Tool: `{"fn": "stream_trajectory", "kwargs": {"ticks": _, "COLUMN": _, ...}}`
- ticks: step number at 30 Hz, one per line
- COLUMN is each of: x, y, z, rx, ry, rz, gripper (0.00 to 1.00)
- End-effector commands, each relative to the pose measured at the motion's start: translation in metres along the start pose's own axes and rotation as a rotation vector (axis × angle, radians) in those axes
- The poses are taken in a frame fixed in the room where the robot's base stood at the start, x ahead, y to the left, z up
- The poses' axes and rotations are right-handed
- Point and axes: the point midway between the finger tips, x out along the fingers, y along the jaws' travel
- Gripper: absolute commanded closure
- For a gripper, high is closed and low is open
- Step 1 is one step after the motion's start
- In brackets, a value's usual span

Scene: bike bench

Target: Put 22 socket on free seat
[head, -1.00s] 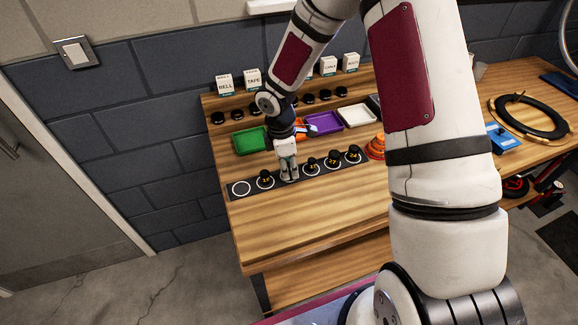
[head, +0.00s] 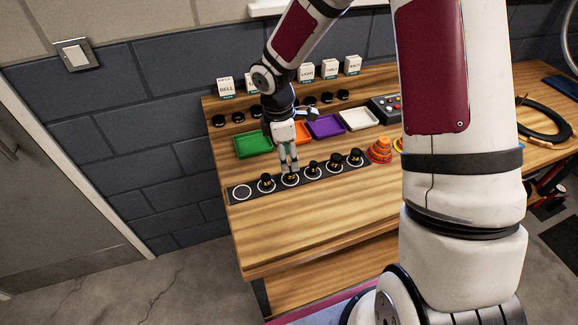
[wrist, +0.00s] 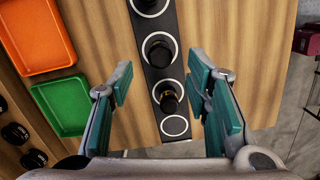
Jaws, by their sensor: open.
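A black strip (head: 254,193) on the bench carries a row of ringed seats. The leftmost seat (head: 241,192) is an empty white ring; it is also the lowest ring in the wrist view (wrist: 174,125). The 22 socket (head: 290,179), black with a yellow mark that looks like 22, stands upright on the third seat from the left; in the wrist view it appears to be the socket between my fingers (wrist: 159,50). My gripper (head: 289,168) is open and empty just above it. In the wrist view my teal fingers (wrist: 162,74) stand wide apart either side of the strip.
Another socket (head: 266,183) stands between the empty seat and the 22 socket; more sockets (head: 335,163) stand to the right. Behind lie a green tray (head: 253,145), an orange tray (wrist: 35,38) and a purple tray (head: 325,125). Bare wood (head: 300,220) lies in front.

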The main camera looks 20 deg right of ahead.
Motion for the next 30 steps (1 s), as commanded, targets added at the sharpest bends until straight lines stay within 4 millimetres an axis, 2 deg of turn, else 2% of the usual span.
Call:
{"fn": "stream_trajectory", "kwargs": {"ticks": 1, "x": -0.011, "y": 0.002, "z": 0.0, "rx": 0.001, "ry": 0.002, "rz": 0.005, "gripper": 0.56}}
{"fn": "stream_trajectory", "kwargs": {"ticks": 6, "x": -0.04, "y": 0.001, "z": 0.0, "rx": 0.001, "ry": 0.001, "rz": 0.003, "gripper": 0.56}}
{"fn": "stream_trajectory", "kwargs": {"ticks": 14, "x": -0.064, "y": -0.001, "z": 0.002, "rx": 0.015, "ry": -0.004, "rz": 0.008, "gripper": 0.56}}
{"fn": "stream_trajectory", "kwargs": {"ticks": 17, "x": -0.083, "y": -0.007, "z": 0.009, "rx": 0.076, "ry": -0.016, "rz": 0.033, "gripper": 0.56}}
{"fn": "stream_trajectory", "kwargs": {"ticks": 23, "x": -0.145, "y": -0.039, "z": 0.034, "rx": 0.335, "ry": -0.029, "rz": 0.129, "gripper": 0.56}}
{"fn": "stream_trajectory", "kwargs": {"ticks": 30, "x": -0.21, "y": -0.094, "z": 0.06, "rx": 0.697, "ry": 0.05, "rz": 0.239, "gripper": 0.56}}
